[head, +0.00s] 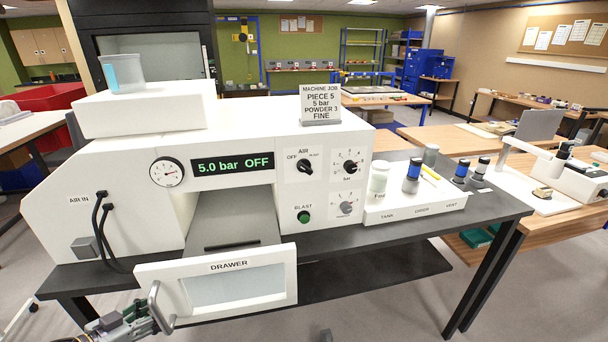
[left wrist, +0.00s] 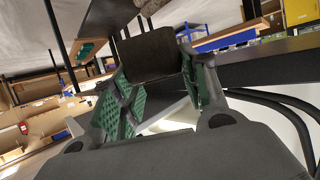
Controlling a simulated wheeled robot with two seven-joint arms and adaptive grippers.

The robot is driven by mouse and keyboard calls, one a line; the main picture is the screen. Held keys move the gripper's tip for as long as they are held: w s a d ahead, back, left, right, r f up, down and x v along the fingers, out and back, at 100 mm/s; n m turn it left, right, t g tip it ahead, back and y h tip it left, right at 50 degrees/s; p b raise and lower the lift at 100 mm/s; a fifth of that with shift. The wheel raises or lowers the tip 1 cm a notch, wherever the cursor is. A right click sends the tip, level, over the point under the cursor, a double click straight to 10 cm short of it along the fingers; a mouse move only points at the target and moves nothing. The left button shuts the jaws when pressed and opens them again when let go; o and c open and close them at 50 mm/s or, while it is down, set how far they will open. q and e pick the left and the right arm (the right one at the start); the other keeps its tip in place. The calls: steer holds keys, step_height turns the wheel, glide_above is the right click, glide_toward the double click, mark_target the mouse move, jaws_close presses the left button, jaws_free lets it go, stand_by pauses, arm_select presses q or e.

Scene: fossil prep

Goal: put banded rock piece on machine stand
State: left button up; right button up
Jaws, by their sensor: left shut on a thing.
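My left gripper (head: 128,321) is at the lower left of the head view, just left of the drawer handle. It is shut on a dark block-like piece (left wrist: 150,55), which sits between the green finger pads in the left wrist view. The grey surface behind the drawer front (head: 236,215) looks bare. I cannot pick out a separate stand. My right gripper is not in view.
The drawer handle (head: 158,308) sticks out close to my left gripper. A white rack (head: 415,206) with jars stands right of the machine on the dark bench (head: 480,215). A job card (head: 321,102) and a clear beaker (head: 123,73) stand on top of the machine.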

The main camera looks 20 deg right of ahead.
arm_select(q)
steer(key=shift+d+f, duration=0.2)
steer(key=shift+d+f+n+t, duration=0.2)
steer(key=shift+n+t, duration=0.1)
steer(key=shift+d+f+n+t+y+b, duration=0.4)
steer(key=shift+f+n+t+y, duration=0.1)
steer(key=shift+f+n+y, duration=0.25)
steer(key=shift+d+f+y, duration=0.15)
steer(key=shift+y, duration=0.2)
steer(key=shift+s+d+f+n+t+y+b, duration=0.1)
steer(key=shift+d+f+n+t+y+b, duration=0.1)
steer(key=shift+f+n+t+y, duration=0.25)
steer(key=shift+s+d+f+n+t+y+b, duration=0.15)
steer(key=shift+f+n+t+y, duration=0.15)
steer(key=shift+n+y, duration=0.25)
steer(key=s+f+n+y, duration=0.1)
steer(key=s+f+n+y+b, duration=0.1)
steer(key=n+y, duration=0.1)
steer(key=s+f+n+t+y, duration=0.1)
steer(key=shift+a+f+y, duration=0.15)
steer(key=shift+a+y, duration=0.25)
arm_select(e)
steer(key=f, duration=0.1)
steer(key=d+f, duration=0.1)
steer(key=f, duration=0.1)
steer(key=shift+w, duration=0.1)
